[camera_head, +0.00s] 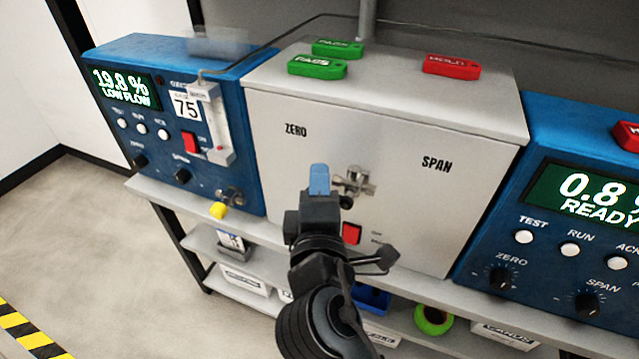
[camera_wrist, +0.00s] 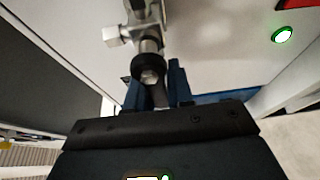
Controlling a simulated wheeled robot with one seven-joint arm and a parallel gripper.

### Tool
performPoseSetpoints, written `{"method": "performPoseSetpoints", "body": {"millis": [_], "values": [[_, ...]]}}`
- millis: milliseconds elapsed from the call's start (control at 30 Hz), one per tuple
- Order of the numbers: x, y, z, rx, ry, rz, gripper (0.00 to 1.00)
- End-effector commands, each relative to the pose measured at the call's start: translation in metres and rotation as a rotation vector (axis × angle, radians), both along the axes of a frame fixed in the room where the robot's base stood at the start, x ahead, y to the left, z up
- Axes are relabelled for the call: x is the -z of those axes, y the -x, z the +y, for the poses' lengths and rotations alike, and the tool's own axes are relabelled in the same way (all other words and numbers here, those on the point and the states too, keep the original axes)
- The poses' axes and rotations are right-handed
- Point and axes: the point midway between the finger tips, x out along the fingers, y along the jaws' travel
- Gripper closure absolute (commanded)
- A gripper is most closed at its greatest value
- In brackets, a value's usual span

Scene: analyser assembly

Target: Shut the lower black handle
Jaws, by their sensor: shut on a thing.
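A grey metal valve (camera_head: 354,182) sits on the front of the grey ZERO/SPAN cabinet, with the lower black handle (camera_head: 346,202) just under it. My gripper (camera_head: 319,181) is at the cabinet front, immediately left of the valve, its blue fingers upright. In the wrist view, the black handle (camera_wrist: 149,67) is a dark round part around a metal stem below the valve fitting (camera_wrist: 140,28). My gripper (camera_wrist: 154,90) is shut on it there, with a blue finger on either side. My gripper's dark body hides the lower part of the grip.
A red switch (camera_head: 351,233) is just below the valve. Blue analysers stand left (camera_head: 240,130) and right (camera_head: 505,225) of the cabinet. Green tags (camera_head: 318,68) and a red tag (camera_head: 452,67) lie on top. A shelf below holds boxes and a green roll (camera_head: 433,320). Floor at left is clear.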

Motion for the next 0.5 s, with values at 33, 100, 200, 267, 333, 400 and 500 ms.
{"method": "performPoseSetpoints", "body": {"millis": [33, 100, 200, 267, 333, 400, 500], "values": [[0.0004, 0.0002, 0.0000, 0.000, 0.000, 0.001, 1.00], [0.0004, 0.0002, 0.0000, 0.000, 0.000, 0.001, 1.00], [0.0002, 0.0002, 0.0000, 0.000, 0.002, 0.002, 1.00], [-0.0001, 0.0003, -0.0001, 0.000, 0.007, 0.004, 1.00], [-0.0005, 0.0003, -0.0002, 0.000, 0.019, 0.008, 1.00], [-0.0006, 0.0003, -0.0003, 0.000, 0.038, 0.015, 1.00], [0.0001, 0.0003, -0.0009, 0.001, 0.081, 0.032, 1.00]]}}
